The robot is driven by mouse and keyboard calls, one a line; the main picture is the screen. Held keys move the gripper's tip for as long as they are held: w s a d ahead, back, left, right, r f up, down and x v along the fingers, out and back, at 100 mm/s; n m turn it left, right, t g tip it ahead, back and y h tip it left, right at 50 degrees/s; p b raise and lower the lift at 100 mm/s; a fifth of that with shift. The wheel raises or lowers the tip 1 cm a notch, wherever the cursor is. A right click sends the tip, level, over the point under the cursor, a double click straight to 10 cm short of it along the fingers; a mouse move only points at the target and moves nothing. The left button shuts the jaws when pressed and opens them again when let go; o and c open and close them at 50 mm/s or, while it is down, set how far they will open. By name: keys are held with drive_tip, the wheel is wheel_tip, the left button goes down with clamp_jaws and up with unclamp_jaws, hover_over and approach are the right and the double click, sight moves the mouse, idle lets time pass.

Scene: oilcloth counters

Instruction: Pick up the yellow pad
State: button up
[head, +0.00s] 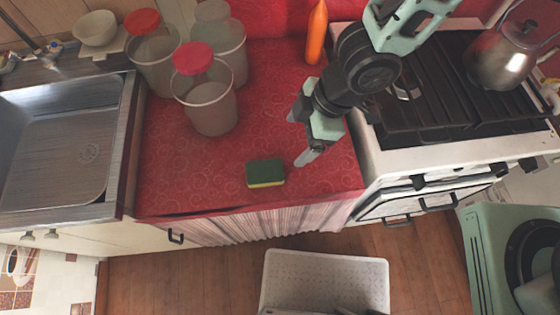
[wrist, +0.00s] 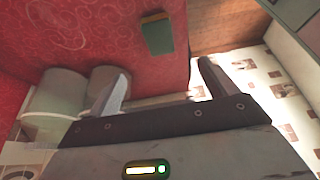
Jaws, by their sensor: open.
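The yellow pad (head: 266,173) is a small block with a dark green top and a yellow lower side. It lies flat near the front edge of the red patterned counter (head: 225,155). In the wrist view the pad (wrist: 158,36) shows beyond the fingers, near the counter edge. My gripper (head: 299,138) is above the counter, to the right of the pad and apart from it. In the wrist view its two fingers (wrist: 160,88) are spread, with nothing between them.
An orange bottle (head: 317,32) stands at the back. The stove (head: 450,95) with a kettle (head: 502,50) is right, the sink (head: 60,150) left. The counter around the pad is clear.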

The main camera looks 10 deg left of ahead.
drive_tip(key=b, duration=0.3)
approach(266, 171)
drive_tip(key=shift+x, duration=1.25)
drive_tip(key=p+x, duration=0.1)
drive_tip(key=x, duration=0.4)
drive_tip(key=shift+a+f, duration=0.25)
drive_tip(key=shift+f, duration=0.25)
drive_tip(key=shift+f, duration=0.2)
drive_tip(key=c, duration=1.1)
